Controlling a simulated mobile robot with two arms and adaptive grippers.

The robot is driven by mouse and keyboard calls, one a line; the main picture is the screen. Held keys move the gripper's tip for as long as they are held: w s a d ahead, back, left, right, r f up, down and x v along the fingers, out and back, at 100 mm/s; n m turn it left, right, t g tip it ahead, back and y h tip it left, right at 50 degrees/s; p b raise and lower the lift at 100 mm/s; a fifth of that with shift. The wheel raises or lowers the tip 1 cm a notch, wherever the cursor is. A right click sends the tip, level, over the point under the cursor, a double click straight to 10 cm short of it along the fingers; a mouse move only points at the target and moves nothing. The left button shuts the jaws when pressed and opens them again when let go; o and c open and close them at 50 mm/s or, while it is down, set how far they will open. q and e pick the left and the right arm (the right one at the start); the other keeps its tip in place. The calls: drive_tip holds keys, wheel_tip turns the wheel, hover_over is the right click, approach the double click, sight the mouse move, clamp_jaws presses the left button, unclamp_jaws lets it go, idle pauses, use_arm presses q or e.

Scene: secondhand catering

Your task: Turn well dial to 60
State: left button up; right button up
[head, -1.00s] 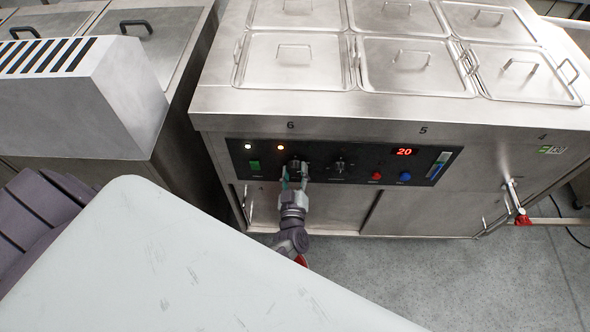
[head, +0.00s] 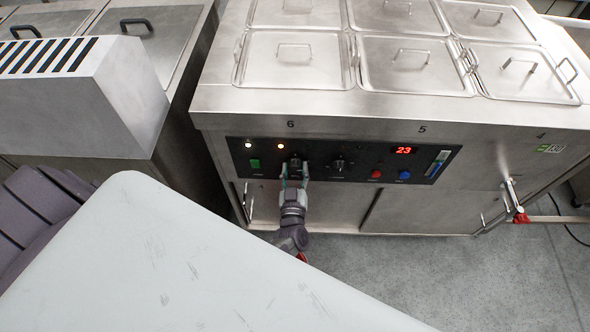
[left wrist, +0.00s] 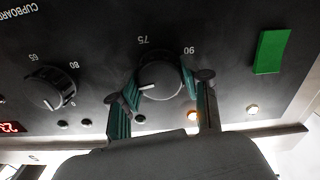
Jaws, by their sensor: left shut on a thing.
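The well dial (head: 295,163) is a black knob on the dark control panel (head: 225,152) at the front of the steel unit. My left gripper (head: 294,176) is shut on it, one finger at each side. In the left wrist view, which shows the panel upside down, the black dial (left wrist: 158,73) sits between the fingertips (left wrist: 161,86). Its white pointer line points left in that picture. The marks 75 and 90 are readable beside it; other marks are hidden. The red display (head: 403,150) reads 23. My right gripper is not in view.
A second dial (head: 339,164), labelled cupboard in the left wrist view (left wrist: 50,88), is to the right on the panel. A green switch (head: 255,164), red button (head: 376,174) and blue button (head: 404,175) are nearby. Two lamps glow above. Lidded wells (head: 292,62) fill the top.

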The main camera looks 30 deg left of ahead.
use_arm(q)
drive_tip(key=o, duration=1.1)
drive_tip(key=shift+o, duration=0.3)
